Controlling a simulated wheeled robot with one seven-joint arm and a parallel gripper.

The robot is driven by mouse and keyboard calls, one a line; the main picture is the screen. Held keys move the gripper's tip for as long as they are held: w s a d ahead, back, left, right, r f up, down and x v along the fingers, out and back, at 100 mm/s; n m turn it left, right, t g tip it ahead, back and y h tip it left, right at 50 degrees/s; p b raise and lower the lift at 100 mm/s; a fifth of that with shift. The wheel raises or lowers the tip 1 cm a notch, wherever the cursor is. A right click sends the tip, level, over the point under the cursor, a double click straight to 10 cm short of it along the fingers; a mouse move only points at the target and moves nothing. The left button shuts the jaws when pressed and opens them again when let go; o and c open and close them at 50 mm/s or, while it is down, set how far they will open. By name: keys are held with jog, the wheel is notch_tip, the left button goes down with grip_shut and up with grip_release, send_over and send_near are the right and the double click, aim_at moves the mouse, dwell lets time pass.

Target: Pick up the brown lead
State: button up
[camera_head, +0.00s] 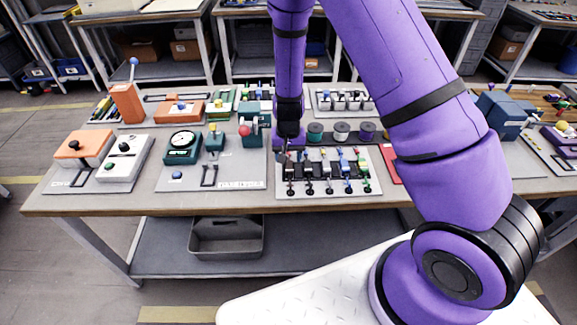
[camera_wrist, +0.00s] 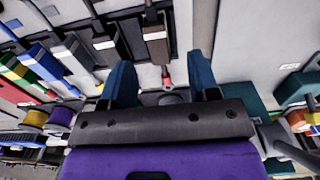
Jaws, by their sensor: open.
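The brown lead (camera_wrist: 157,50), a dark brown body with a pale label and a thin reddish-brown end, shows in the wrist view just beyond the space between my fingers. My gripper (camera_wrist: 162,76) has two blue fingers, spread apart with nothing held between them. In the head view my gripper (camera_head: 285,152) points down over the left end of the lead rack (camera_head: 328,191). The brown lead cannot be made out clearly there, close to my gripper. Neighbouring leads include a black one (camera_wrist: 104,42) and a blue one (camera_wrist: 45,70).
Spools, including a grey one (camera_head: 341,131), stand behind the rack. A green press-like device with a red knob (camera_head: 245,130) stands left of my gripper. A blue box (camera_head: 502,112) is at the right of the bench. A grey bin (camera_head: 228,238) sits on the lower shelf.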

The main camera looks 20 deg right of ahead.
aim_at(289, 167)
notch_tip(289, 167, down, 5)
jog(key=shift+s+d, duration=0.1)
jog(key=shift+s, duration=0.05)
jog(key=c, duration=1)
